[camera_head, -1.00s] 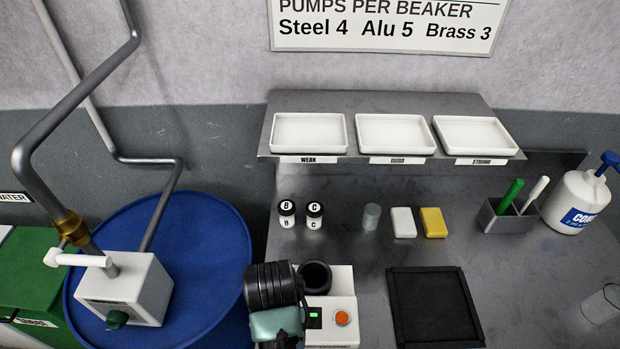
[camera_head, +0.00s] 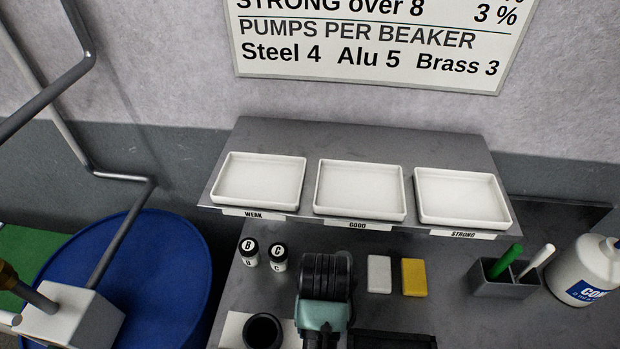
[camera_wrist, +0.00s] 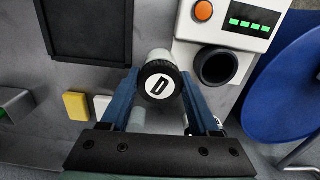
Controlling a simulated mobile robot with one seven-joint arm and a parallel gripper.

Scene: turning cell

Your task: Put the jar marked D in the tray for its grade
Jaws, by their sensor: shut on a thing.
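The jar marked D (camera_wrist: 159,80) shows its black cap with a white D disc in the wrist view. My gripper (camera_wrist: 160,95) is shut on it, one blue finger on each side. In the head view my wrist (camera_head: 325,285) is low in front of the trays and hides the jar. Three empty white trays stand on the raised shelf: WEAK (camera_head: 258,181) at left, GOOD (camera_head: 360,190) in the middle, STRONG (camera_head: 462,198) at right. Jars B (camera_head: 249,252) and C (camera_head: 279,257) stand below the WEAK tray.
A meter (camera_wrist: 220,30) with a dark round well, an orange button and green display bars is beside the jar. A white block (camera_head: 379,274), a yellow block (camera_head: 414,277), a pen holder (camera_head: 505,283) and a bottle (camera_head: 590,275) stand to the right. A blue drum (camera_head: 165,270) is at left.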

